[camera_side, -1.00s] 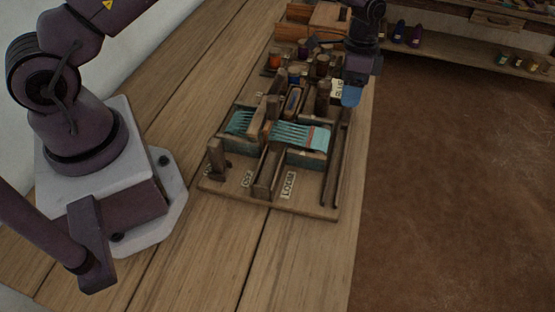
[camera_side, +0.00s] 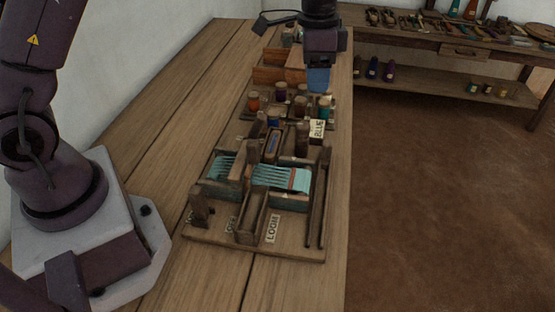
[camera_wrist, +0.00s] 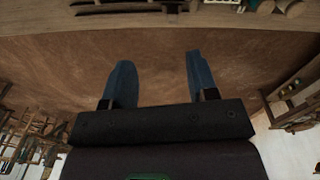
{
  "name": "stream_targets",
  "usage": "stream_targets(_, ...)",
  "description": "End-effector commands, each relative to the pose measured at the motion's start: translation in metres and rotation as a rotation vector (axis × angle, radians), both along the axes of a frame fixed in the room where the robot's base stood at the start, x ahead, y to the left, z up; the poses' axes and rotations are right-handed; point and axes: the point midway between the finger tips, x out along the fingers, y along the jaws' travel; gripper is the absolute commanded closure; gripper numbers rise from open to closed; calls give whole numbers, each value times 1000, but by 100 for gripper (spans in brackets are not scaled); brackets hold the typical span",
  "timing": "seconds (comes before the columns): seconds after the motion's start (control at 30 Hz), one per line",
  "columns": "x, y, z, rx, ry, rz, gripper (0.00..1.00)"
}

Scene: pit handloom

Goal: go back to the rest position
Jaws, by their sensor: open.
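My gripper (camera_side: 318,78) is in the upper middle of the side view, raised above the far end of the wooden table. In the wrist view its two blue fingers (camera_wrist: 158,82) are spread apart with nothing between them. Behind them the brown floor shows. The small loom (camera_side: 262,195) stands on the table in front of and below my gripper, apart from it. Teal threads (camera_side: 280,177) with woven cloth stretch across its frame.
Several thread spools (camera_side: 281,90) stand behind the loom, near a wooden box (camera_side: 270,75). A paper label (camera_side: 317,128) stands beside them. A second bench (camera_side: 440,45) with tools stands at the back right. The near tabletop (camera_side: 165,190) is clear.

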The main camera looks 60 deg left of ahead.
Motion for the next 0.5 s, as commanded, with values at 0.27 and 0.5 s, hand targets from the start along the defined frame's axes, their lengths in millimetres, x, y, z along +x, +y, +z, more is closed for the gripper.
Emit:
stream_targets(0.27, -82, 14, 91, 37, -163, 203, 47)
stream_targets(0.5, -165, 26, 126, 8, -298, 395, 47)
